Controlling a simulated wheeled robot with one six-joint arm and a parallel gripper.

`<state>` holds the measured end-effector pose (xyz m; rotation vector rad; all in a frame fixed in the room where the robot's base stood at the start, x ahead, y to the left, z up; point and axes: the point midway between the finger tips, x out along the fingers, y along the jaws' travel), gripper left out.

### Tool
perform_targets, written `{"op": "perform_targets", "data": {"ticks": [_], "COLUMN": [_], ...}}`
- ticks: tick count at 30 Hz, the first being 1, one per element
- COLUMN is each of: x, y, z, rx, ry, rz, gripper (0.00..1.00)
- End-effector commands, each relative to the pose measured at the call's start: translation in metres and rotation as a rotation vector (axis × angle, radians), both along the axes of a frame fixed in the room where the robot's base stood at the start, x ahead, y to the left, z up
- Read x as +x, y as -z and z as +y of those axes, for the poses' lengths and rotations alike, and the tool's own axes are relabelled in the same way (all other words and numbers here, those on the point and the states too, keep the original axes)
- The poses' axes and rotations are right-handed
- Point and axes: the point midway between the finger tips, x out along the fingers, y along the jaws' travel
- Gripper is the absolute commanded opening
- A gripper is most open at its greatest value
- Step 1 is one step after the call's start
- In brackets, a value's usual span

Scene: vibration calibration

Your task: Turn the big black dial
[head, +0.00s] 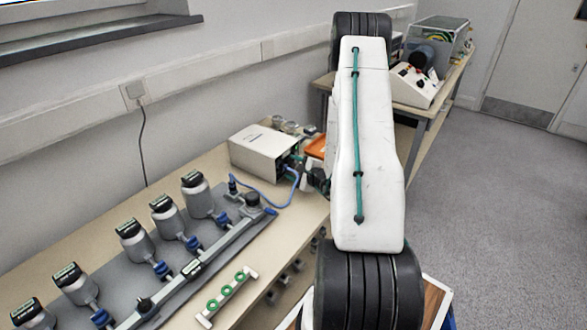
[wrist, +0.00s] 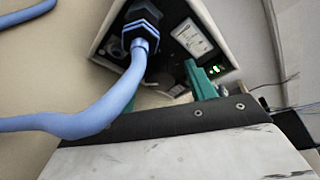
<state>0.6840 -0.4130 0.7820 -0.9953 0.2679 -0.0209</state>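My gripper (wrist: 165,90) shows in the wrist view as two teal fingers set apart, facing the front panel of a pale box (wrist: 222,35). A dark, rounded shape (wrist: 165,76) on the panel lies between the fingers and may be the big black dial; it is shadowed, and I cannot tell whether the fingers touch it. In the head view the same pale box (head: 265,150) stands on the bench near the wall. Its front is mostly turned away there, and my gripper is largely hidden by my white arm.
A blue hose (wrist: 95,120) runs from a connector on the panel, close beside the left finger. Several grey canisters (head: 130,243) line the bench at left. A device with a black knob (head: 421,58) stands on the far table. The floor at right is clear.

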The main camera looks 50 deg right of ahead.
Motion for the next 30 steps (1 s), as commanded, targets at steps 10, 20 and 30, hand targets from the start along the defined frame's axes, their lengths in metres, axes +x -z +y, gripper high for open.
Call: {"op": "perform_targets", "data": {"ticks": [10, 20, 30], "x": [-0.0003, -0.0002, -0.0002], "y": [-0.0002, -0.0015, -0.0027], "z": [0.0001, -0.0007, -0.0033], "rx": [0.002, 0.103, 0.389], "ry": [0.0, -0.001, 0.0], "rz": [0.001, 0.012, 0.042], "gripper": [0.1, 0.11, 0.11]}}
